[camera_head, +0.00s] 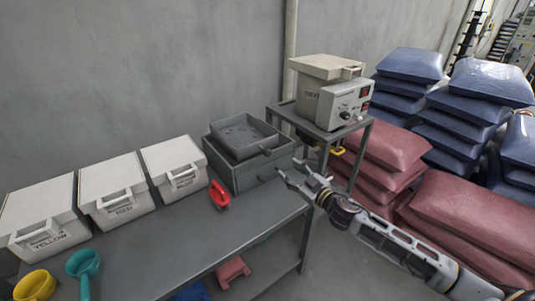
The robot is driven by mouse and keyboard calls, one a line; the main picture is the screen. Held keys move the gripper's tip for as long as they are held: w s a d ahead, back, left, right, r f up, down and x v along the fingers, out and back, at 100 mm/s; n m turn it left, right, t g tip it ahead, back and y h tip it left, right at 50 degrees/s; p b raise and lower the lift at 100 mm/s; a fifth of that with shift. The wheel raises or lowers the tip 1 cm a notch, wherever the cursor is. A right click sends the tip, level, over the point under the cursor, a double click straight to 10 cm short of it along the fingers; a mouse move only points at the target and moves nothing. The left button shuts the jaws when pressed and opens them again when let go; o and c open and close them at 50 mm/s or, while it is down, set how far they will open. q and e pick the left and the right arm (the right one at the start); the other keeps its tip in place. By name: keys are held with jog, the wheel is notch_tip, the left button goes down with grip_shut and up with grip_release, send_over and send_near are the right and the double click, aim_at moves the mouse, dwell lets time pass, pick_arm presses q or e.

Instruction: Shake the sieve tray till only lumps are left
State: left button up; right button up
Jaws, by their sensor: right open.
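The sieve tray (226,150) is a dark grey square tray with a short handle at its right side. It sits on top of a larger grey open box (231,180) at the right end of the bench. Dark bits show inside the tray, but they are too small to tell lumps from powder. My right gripper (292,175) is open and empty, just to the right of the tray and box, with its fingers pointing toward them. My left gripper is not in view.
White lidded bins labelled YELLOW (42,212), RED (117,190) and another (174,167) line the grey bench (190,240). A red scoop (219,195) lies before the box. A machine (345,104) stands on a side stand. Red sacks (470,225) and blue sacks (410,65) fill the right.

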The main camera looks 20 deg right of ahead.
jog(key=m, duration=0.4)
send_near(270, 154)
jog(key=shift+x, duration=1.4)
jog(key=shift+p+x, duration=0.6)
jog(key=shift+x, duration=0.65)
jog(key=shift+w+a+r, duration=0.15)
jog(key=shift+w+a, duration=0.15)
jog(key=shift+w, duration=0.15)
jog(key=shift+x, duration=1.95)
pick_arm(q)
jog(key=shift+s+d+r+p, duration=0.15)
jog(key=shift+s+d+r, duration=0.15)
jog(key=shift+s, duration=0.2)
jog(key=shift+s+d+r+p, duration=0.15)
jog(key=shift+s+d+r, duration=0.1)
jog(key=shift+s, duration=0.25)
pick_arm(e)
jog(key=shift+w+a, duration=0.2)
jog(key=shift+w, duration=0.25)
